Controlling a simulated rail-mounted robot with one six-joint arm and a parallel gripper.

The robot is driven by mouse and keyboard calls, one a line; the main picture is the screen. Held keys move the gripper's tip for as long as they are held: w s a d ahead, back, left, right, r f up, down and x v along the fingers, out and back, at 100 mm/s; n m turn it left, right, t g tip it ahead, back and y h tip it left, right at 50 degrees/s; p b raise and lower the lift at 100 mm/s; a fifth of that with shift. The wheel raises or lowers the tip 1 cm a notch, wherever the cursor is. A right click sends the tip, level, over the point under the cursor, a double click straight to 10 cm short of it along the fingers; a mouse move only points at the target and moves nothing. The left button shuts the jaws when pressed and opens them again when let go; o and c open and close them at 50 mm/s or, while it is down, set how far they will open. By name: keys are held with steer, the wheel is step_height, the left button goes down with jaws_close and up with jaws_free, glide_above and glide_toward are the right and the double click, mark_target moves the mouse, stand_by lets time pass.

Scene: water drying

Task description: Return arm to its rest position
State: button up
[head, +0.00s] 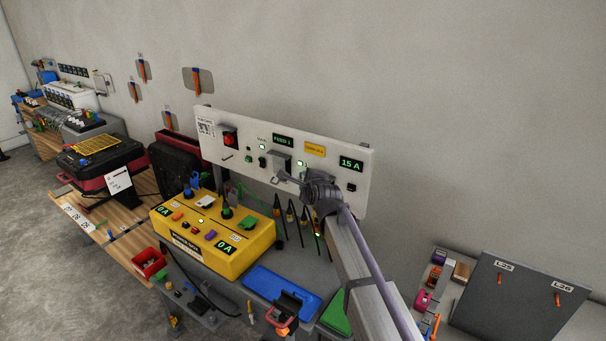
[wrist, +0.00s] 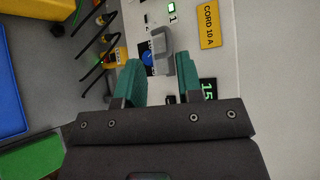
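My arm (head: 366,240) reaches up from the lower right in the head view to a white control panel (head: 220,158) on the back of the bench. My gripper (head: 300,184) is in front of the panel's middle right part. In the wrist view, my gripper (wrist: 160,66) shows two teal fingers standing apart. A grey handle-like part (wrist: 163,42) on the panel appears just beyond and between the fingertips. I cannot tell whether they touch it. Nothing is visibly held.
A yellow power box (head: 190,245) stands on the bench, left of my arm. A blue tray (head: 283,287) and green piece (head: 336,316) lie near the front. Hanging probes with cables (head: 290,212) are close below my gripper. A grey board (head: 515,300) is at right.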

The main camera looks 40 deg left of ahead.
steer(key=v, duration=0.3)
steer(key=shift+s+d+r, duration=0.15)
steer(key=shift+s+d, duration=0.05)
steer(key=shift+d, duration=0.05)
